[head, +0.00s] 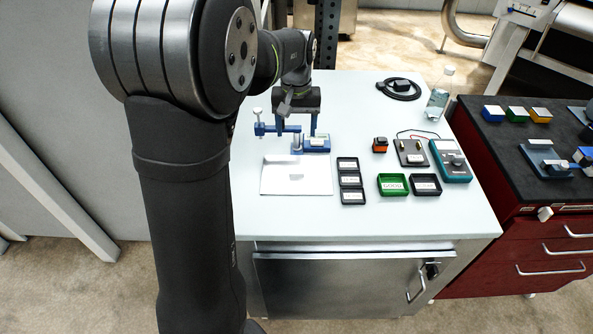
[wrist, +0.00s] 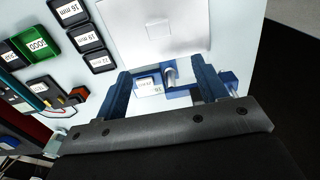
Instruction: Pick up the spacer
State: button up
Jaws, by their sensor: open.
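My gripper (head: 295,126) is open above the blue fixture (head: 324,150) at the back of the white table. In the wrist view its two blue fingers (wrist: 160,72) stand apart, either side of the fixture's label and a small silver cylinder (wrist: 170,75). This cylinder may be the spacer or part of the fixture; I cannot tell. Nothing is seen held. A white sheet (head: 275,182) lies in front of the fixture, with a small pale square (head: 296,177) on it; whether that is a mark or a piece is unclear. The fingers partly hide the fixture.
Black trays labelled in mm (head: 350,181) stand right of the sheet. A green tray (head: 392,186), another black tray (head: 426,186), an orange-black block (head: 380,145) and a teal meter (head: 452,160) are further right. A bottle (head: 437,104) stands at the back right.

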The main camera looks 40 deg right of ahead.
send_over(297, 168)
notch_tip(297, 168, down, 8)
jog(key=shift+w+f, duration=0.15)
jog(key=shift+f, duration=0.05)
jog(key=shift+a+f, duration=0.15)
jog(key=shift+f, duration=2.5)
jog(key=c, duration=1.3)
jog(key=shift+o, duration=0.2)
jog(key=shift+r, duration=0.15)
